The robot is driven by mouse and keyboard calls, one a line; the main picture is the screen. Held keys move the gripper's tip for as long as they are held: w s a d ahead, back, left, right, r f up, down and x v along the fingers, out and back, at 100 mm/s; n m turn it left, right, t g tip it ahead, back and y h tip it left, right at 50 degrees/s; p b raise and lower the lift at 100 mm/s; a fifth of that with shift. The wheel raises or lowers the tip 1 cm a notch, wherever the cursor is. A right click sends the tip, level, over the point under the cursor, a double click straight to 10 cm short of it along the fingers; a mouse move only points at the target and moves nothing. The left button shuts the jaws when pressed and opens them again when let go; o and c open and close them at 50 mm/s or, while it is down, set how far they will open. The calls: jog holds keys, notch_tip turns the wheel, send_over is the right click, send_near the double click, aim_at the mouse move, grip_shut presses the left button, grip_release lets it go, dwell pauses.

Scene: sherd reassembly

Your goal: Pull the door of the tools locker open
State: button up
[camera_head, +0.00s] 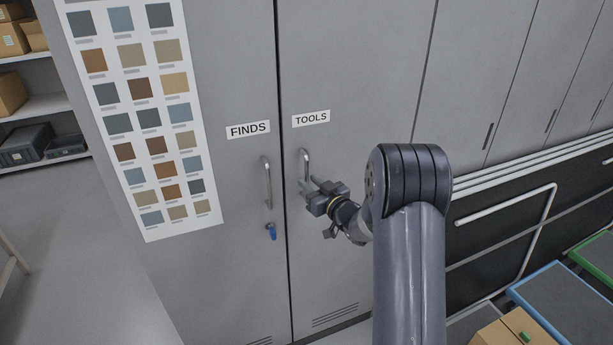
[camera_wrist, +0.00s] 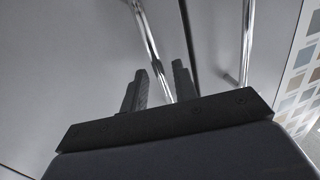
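The tools locker door (camera_head: 355,110) is grey, carries a TOOLS label (camera_head: 311,118) and stands closed, flush with its neighbour. Its upright chrome handle (camera_head: 305,160) is near the door's left edge. My gripper (camera_head: 309,187) is at the lower part of this handle and hides its lower end. In the wrist view, the handle (camera_wrist: 150,45) runs down between the two fingers of my gripper (camera_wrist: 163,80). The fingers are apart, with gaps visible beside the bar, so the gripper looks open around it. Whether a finger touches the bar cannot be told.
The finds door (camera_head: 220,60) is closed on the left, with its own handle (camera_head: 266,182) and a blue-tagged key (camera_head: 271,232). A colour chart (camera_head: 140,110) hangs left of it. A cardboard box (camera_head: 515,328) and trays (camera_head: 565,300) stand at lower right. Floor is clear at lower left.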

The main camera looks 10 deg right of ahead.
jog(key=shift+x, duration=1.15)
jog(key=shift+c, duration=0.5)
grip_shut()
